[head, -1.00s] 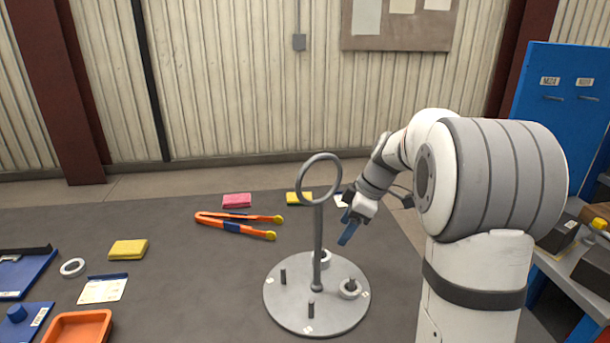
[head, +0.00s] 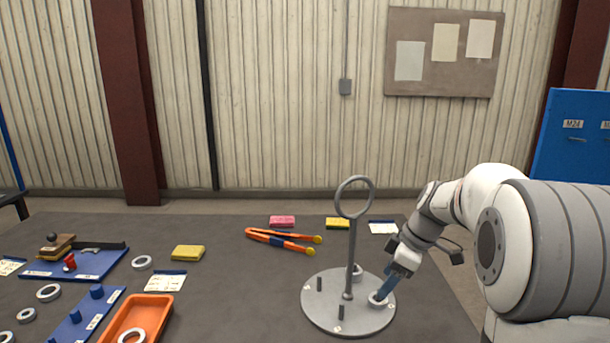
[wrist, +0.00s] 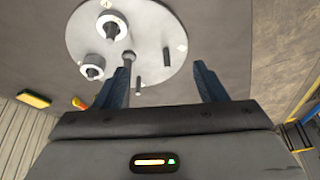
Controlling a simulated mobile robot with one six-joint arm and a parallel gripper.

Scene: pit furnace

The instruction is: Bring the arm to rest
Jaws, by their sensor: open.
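My gripper (head: 384,290) is at the right side of the round grey plate (head: 322,312) in the head view, close to a pale ring (head: 376,301) on the plate. Its blue fingers are apart and empty in the wrist view (wrist: 164,80). The plate (wrist: 150,22) shows beyond them there, with two rings, one (wrist: 100,27) and another (wrist: 92,74), each around a peg. Two other pegs are bare. The plate's upright post (head: 351,250) has a large loop on top. Whether a finger touches the ring cannot be told.
Orange tongs (head: 280,240), a pink block (head: 282,221) and a yellow block (head: 338,223) lie behind the plate. An orange tray (head: 150,307), blue trays and several loose rings lie at left. The table's right edge is near my arm.

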